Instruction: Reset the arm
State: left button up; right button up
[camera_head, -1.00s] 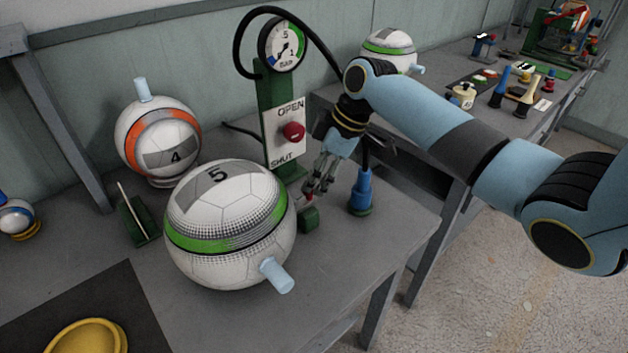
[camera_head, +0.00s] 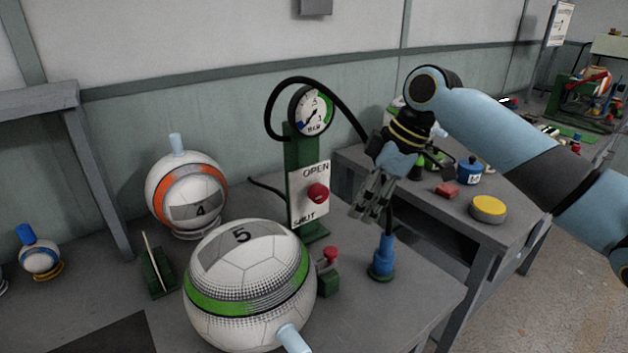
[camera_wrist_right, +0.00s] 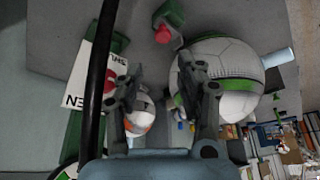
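My right gripper (camera_head: 368,205) hangs in the air above the right part of the bench, between the green gauge post and the blue nozzle. In the right wrist view my right gripper (camera_wrist_right: 163,80) has its fingers apart with nothing held between them. A small green block with a red button (camera_head: 330,257) stands below it, apart from the fingers; the red button (camera_wrist_right: 163,33) also shows in the right wrist view. The white-and-green ball marked 5 (camera_head: 250,270) sits beside the block. My left arm is not in view.
The gauge post (camera_head: 302,180) carries a red knob (camera_head: 318,193), an OPEN/SHUT plate and a black hose near my arm. A blue nozzle (camera_head: 384,258) stands at right. The orange-banded ball (camera_head: 188,190) is at back left. A second bench holds a yellow button (camera_head: 487,208).

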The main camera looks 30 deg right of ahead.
jog(key=s+a+f+m+h, duration=0.25)
jog(key=s+a+f, duration=0.35)
jog(key=s, duration=0.4)
jog(key=s+a+r+m+t+h, duration=0.1)
jog(key=s+a+r+m+h, duration=0.15)
jog(key=s+m, duration=0.75)
jog(key=s+d+f+n+g+b, duration=0.1)
jog(key=s+f+n+b, duration=0.15)
jog(key=f, duration=1.35)
jog(key=s+d+f+n+g+b, duration=0.1)
jog(key=s+d+f+b, duration=0.2)
jog(key=f, duration=1.2)
jog(key=s+f+b, duration=0.5)
jog(key=s+f, duration=1.3)
jog(key=f, duration=0.4)
jog(key=shift+s+f+g+y+b, duration=0.2)
jog(key=shift+g+y+b, duration=0.1)
jog(key=shift+g+y, duration=0.1)
